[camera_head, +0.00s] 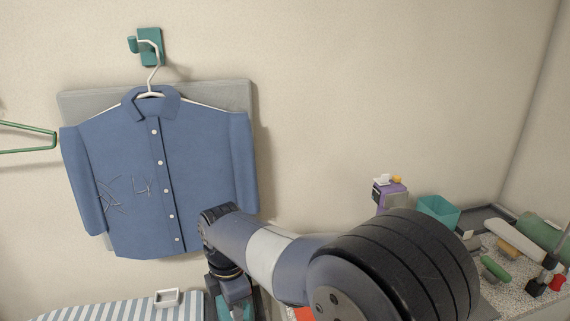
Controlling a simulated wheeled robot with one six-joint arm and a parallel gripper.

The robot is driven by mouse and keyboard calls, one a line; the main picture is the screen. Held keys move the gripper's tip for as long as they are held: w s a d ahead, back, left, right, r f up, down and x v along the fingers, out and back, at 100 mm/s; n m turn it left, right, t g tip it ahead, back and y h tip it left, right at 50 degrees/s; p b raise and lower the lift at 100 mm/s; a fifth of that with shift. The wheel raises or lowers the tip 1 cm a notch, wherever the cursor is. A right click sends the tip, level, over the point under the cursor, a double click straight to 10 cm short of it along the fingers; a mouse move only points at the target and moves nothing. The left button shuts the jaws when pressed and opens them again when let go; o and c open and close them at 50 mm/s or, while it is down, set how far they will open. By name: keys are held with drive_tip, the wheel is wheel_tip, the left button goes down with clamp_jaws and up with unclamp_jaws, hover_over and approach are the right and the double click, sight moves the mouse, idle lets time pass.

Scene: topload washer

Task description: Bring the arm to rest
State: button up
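My dark grey and white arm reaches from the lower right toward the lower middle. Its far part bends down in front of the wall, below the right side of a hanging blue shirt (190,150). The fingers of my gripper do not show; the arm's end runs down to the bottom edge of the picture. Whether it holds anything cannot be seen.
The shirt hangs on a white hanger (154,76) from a teal wall hook (150,46), before a grey board (85,103). A blue-striped surface (90,312) bears a small white tray (168,298). At right, a counter holds a teal bin (438,211), a purple container (388,197) and brushes.

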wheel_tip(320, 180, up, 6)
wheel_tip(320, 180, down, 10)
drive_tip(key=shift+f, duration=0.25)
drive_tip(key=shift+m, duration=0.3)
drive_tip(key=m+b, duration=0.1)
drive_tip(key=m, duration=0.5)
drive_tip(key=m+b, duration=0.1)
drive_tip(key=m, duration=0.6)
drive_tip(key=shift+b, duration=0.35)
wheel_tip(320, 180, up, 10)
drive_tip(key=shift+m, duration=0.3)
